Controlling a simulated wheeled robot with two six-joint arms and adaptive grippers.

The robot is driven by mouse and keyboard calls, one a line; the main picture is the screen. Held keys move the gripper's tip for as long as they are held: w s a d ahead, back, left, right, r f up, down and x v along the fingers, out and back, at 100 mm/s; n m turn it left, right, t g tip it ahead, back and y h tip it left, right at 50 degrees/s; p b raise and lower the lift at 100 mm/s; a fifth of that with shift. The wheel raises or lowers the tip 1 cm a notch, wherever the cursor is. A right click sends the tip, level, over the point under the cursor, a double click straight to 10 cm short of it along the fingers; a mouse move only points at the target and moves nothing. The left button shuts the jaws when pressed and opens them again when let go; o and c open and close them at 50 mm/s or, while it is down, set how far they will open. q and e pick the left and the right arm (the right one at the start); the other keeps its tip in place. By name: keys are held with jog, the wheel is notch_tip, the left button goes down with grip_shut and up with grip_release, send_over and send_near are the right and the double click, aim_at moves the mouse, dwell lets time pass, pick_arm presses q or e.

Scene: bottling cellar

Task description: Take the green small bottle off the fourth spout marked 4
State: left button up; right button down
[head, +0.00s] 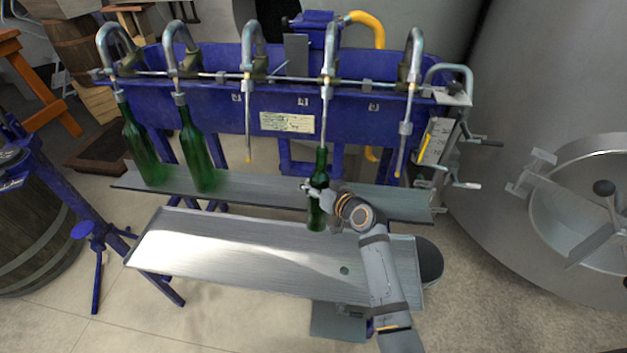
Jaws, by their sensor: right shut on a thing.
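The green small bottle (317,215) is upright, just below the fourth spout (325,105) from the left. Its mouth meets the lower part of the spout tube in the picture; I cannot tell whether the tube tip is inside the neck. My right gripper (318,191) is shut on the bottle's body from the right and hides part of it. The bottle's base shows in front of the rear shelf's front edge, over the back edge of the front tray. My left gripper is not in view.
Two green bottles, (145,150) and (197,150), hang at the first and second spouts. The third (249,130) and fifth (401,140) spouts are empty. The rear shelf (250,195) is bare in the middle. The front tray (220,250) is clear. A steel tank (540,80) stands right.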

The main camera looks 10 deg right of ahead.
dwell(0.4)
jog(key=shift+s+a+f+b, duration=0.1)
jog(key=shift+s+f+b, duration=0.15)
jog(key=shift+f+b, duration=0.25)
jog(key=shift+s+a+f+b, duration=0.1)
jog(key=shift+s+f+b, duration=0.2)
jog(key=shift+f, duration=0.4)
jog(key=shift+s+a+f+b, duration=0.1)
jog(key=shift+s+f+b, duration=0.15)
jog(key=shift+f+b, duration=0.25)
jog(key=shift+f, duration=0.1)
jog(key=shift+s+a+f+b, duration=0.1)
jog(key=shift+s+f+b, duration=0.2)
jog(key=shift+f+b, duration=0.3)
jog(key=shift+s+a+f+b, duration=0.1)
jog(key=shift+s+f+b, duration=0.25)
jog(key=shift+f, duration=0.4)
jog(key=shift+s+f+b, duration=0.25)
jog(key=shift+f+b, duration=0.25)
jog(key=shift+f, duration=0.2)
jog(key=shift+s+r, duration=0.1)
jog(key=shift+r, duration=0.05)
